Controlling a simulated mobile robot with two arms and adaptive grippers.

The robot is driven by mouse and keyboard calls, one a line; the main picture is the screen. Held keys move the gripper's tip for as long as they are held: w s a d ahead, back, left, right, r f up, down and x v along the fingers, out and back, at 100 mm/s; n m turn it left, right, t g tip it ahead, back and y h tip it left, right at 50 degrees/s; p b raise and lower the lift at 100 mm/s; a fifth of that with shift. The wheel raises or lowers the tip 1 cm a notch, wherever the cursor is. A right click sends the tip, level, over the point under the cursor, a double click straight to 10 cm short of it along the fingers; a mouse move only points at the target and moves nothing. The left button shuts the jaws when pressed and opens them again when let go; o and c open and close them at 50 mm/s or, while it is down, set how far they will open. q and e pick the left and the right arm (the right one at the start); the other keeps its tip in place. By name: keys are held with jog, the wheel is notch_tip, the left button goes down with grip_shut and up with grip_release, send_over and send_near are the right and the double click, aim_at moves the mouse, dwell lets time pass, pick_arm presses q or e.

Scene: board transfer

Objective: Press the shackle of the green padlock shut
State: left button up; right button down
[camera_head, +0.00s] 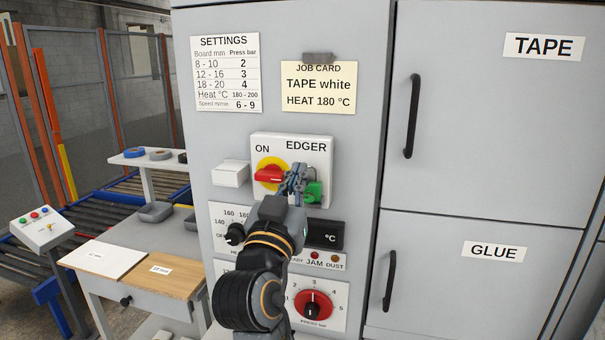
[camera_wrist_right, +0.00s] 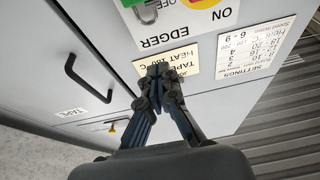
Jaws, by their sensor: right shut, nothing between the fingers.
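The green padlock (camera_head: 314,192) hangs at the lower right of the EDGER switch plate (camera_head: 318,150), beside the red switch handle (camera_head: 268,176). My right gripper (camera_head: 299,170) is in front of the plate and partly covers the padlock and its shackle. In the right wrist view, which is upside down, the padlock (camera_wrist_right: 148,14) is cut by the top edge. There the fingertips of my right gripper (camera_wrist_right: 158,70) are together with nothing between them, apart from the padlock. I cannot tell how far the shackle is in. My left gripper is not in view.
A white box (camera_head: 230,173) juts out left of the switch plate. Below are a dark °C display (camera_head: 325,235) and a red press knob (camera_head: 313,305). Cabinet doors with black handles (camera_head: 411,115) are at right. A table (camera_head: 170,240) stands at left.

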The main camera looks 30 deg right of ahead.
jog(key=shift+r+v, duration=0.25)
jog(key=shift+v, duration=0.95)
jog(key=shift+a, duration=0.1)
